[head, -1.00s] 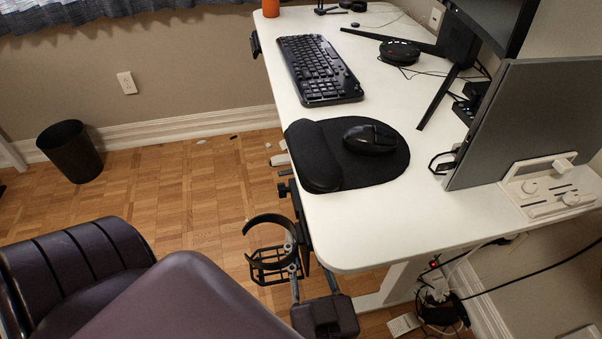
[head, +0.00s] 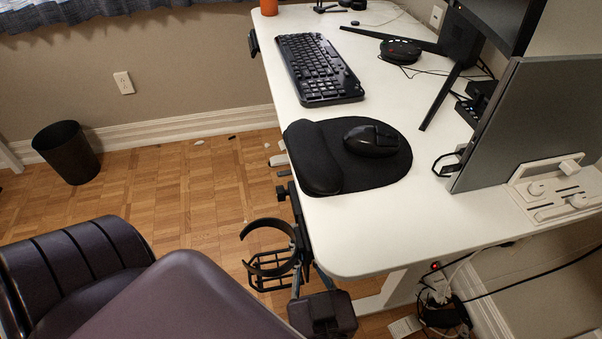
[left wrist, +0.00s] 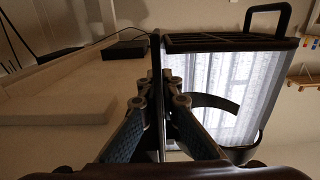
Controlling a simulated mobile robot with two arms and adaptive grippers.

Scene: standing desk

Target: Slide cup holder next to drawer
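The black cup holder (head: 268,272), an open ring above a wire basket, hangs beside the left edge of the white desk near its front corner. My left gripper (head: 299,262) reaches up from below to the holder's desk side. In the left wrist view its two fingers (left wrist: 161,92) close on a thin dark upright part of the cup holder (left wrist: 225,42), whose slatted base and curved ring fill the right side. The exact contact is partly hidden by the fingers. My right gripper is not in view. I cannot make out a drawer.
The desk (head: 400,225) carries a keyboard (head: 318,68), a mouse pad (head: 315,160) with a mouse, and a laptop (head: 515,125). Other dark fittings (head: 283,192) sit along the desk's left edge.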

